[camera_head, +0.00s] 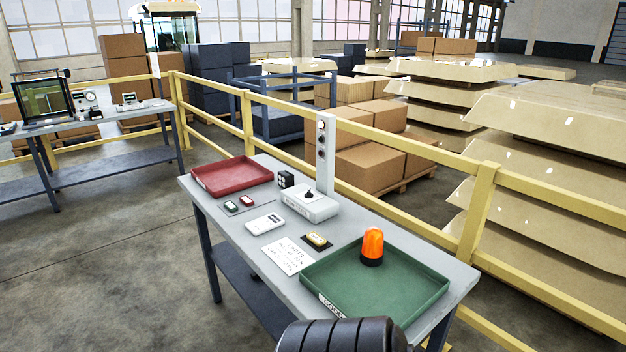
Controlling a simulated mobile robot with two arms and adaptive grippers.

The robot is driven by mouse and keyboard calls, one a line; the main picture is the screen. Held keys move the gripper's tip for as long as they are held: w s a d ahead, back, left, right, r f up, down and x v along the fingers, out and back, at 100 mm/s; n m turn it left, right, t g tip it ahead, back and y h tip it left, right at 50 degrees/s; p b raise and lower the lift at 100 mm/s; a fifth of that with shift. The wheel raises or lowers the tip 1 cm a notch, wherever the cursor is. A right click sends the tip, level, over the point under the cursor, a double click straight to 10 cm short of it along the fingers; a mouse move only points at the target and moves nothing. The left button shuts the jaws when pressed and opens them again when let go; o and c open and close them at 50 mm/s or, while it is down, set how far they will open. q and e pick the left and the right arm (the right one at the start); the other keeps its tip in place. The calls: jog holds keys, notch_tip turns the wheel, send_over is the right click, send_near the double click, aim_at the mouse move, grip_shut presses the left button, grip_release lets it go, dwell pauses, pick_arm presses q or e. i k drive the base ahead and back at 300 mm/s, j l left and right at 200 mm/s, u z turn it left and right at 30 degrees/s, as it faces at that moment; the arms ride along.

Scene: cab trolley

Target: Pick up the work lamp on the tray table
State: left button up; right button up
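An orange lamp (372,244) with a dark base stands upright in the green tray (325,296), by its back left side. It is the only lamp-like thing I can make out on the grey tray table (228,220). A red tray (205,188) lies at the table's far left end. Neither of my grippers is in view, and nothing is touching the lamp.
Between the trays are a grey control box (312,206) with a post, a paper sheet (288,256), a white device (265,223) and small boxes. A yellow railing (480,205) runs behind the table. Open floor (110,270) lies at left.

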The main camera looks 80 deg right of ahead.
aim_at(287, 179)
jog(key=i+l+z, duration=0.1)
jog(key=i+z, duration=0.15)
jog(key=z, duration=0.25)
jog(key=i+z, duration=0.25)
jog(key=z, duration=0.25)
jog(key=i+j+z, duration=0.1)
jog(key=z, duration=0.4)
jog(key=i+j+z, duration=0.25)
jog(key=z, duration=0.25)
jog(key=i+j, duration=0.05)
jog(key=i, duration=0.05)
